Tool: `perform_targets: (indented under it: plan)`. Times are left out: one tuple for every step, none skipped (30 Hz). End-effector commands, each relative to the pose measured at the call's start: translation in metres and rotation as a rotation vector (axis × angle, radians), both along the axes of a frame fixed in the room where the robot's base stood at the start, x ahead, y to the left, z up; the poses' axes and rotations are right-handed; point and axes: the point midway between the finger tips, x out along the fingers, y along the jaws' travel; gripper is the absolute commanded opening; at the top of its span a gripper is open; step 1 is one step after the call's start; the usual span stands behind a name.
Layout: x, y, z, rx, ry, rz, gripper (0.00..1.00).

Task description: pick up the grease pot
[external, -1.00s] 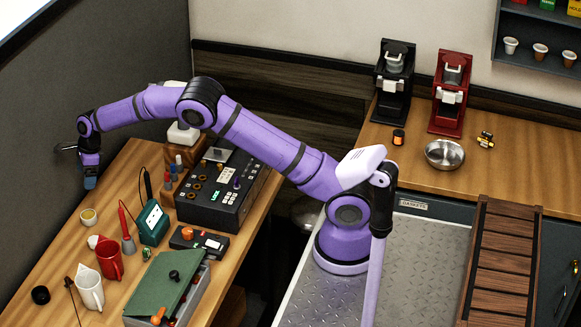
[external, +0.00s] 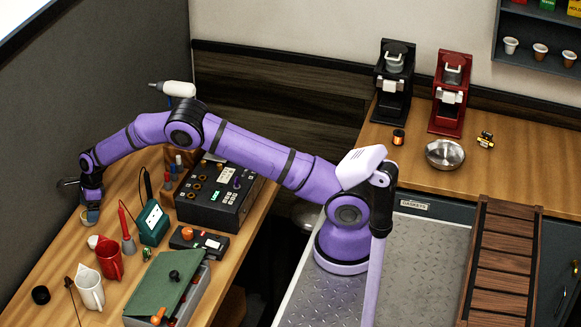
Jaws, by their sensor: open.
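The small round pot that looks like the grease pot (external: 88,219) stands on the left wooden bench, near its wall side. It is pale with a yellowish top in the earlier picture, and is now mostly covered by my gripper. My gripper (external: 91,213) points down right over the pot, with its fingers low at the pot. The jaws are open. Whether the fingers straddle or touch the pot is too small to tell.
A white jar (external: 93,240), a red mug (external: 110,260) and a white pitcher (external: 90,287) stand in front of the pot. A red-tipped tool in a stand (external: 127,232) and a green meter (external: 153,222) are to the right. A black control box (external: 217,196) stands further right.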

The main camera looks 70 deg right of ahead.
Motion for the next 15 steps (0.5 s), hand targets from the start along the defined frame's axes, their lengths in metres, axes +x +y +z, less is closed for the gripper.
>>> perform_targets:
  plan:
    - [0.000,0.000,-0.010,0.000,0.003,0.000,0.88]
    - [0.001,0.000,-0.014,0.000,0.003,0.001,0.88]
    - [0.002,0.002,-0.019,0.000,0.003,0.001,0.88]
    - [0.003,0.003,-0.023,0.000,0.003,0.001,0.88]
    - [0.004,0.003,-0.026,-0.001,0.002,0.000,0.88]
    - [0.005,0.004,-0.028,-0.001,0.001,0.001,0.88]
    - [0.005,0.004,-0.029,-0.001,0.001,0.001,0.88]
    - [0.005,0.004,-0.029,0.000,0.000,0.001,0.88]
    - [0.005,0.004,-0.029,0.000,0.000,0.000,0.88]
    - [0.005,0.004,-0.029,0.000,0.000,0.000,0.88]
    - [0.005,0.004,-0.029,0.000,0.000,0.000,0.88]
    - [0.005,0.004,-0.029,0.000,0.000,0.000,0.88]
    - [0.005,0.004,-0.029,0.000,0.000,0.000,0.88]
    - [0.005,0.004,-0.029,-0.001,0.001,0.000,0.81]
    - [0.005,0.004,-0.029,-0.001,0.001,0.000,0.72]
